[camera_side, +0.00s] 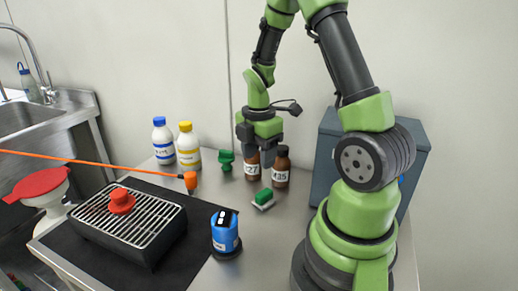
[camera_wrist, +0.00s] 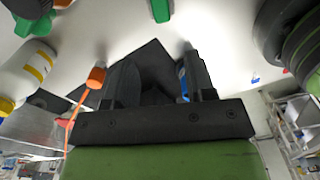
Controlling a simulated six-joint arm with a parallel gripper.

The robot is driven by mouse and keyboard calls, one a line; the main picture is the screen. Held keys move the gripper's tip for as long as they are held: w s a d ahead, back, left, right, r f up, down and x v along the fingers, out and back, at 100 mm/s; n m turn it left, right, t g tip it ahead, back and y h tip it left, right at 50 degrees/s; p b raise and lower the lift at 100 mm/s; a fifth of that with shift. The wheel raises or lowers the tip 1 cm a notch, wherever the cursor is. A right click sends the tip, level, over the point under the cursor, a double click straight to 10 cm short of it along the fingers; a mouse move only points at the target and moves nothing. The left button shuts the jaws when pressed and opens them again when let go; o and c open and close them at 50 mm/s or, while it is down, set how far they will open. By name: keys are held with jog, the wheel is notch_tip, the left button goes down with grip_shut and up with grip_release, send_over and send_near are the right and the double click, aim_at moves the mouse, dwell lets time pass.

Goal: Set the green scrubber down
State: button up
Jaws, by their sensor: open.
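The green scrubber (camera_side: 263,197), a small green block with a pale underside, lies on the steel bench in the side view. A green piece at the top edge of the wrist view (camera_wrist: 160,10) looks like it, but is cut off. My gripper (camera_side: 257,147) hangs above the bench, up and slightly left of the scrubber in the side view, apart from it. Its two dark fingers are spread with nothing between them in the wrist view (camera_wrist: 158,75).
Brown bottles (camera_side: 282,167) stand behind the scrubber, and a green fitting (camera_side: 226,159) is left of them. White bottles (camera_side: 188,146), an orange-tipped cable (camera_side: 190,181), a grill (camera_side: 125,222) and a blue container (camera_side: 225,232) are farther left or nearer. A grey box (camera_side: 327,150) stands right.

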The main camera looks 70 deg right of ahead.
jog(key=a+r+m+t, duration=0.4)
jog(key=a+r+m, duration=0.5)
jog(key=r, duration=0.3)
jog(key=s+a+r+m+t+y, duration=0.2)
jog(key=s+a+r+m+t, duration=0.1)
jog(key=s+a+r+m, duration=0.3)
jog(key=shift+s+a+r+m, duration=0.15)
jog(key=shift+s+a+m, duration=0.6)
jog(key=shift+m, duration=0.45)
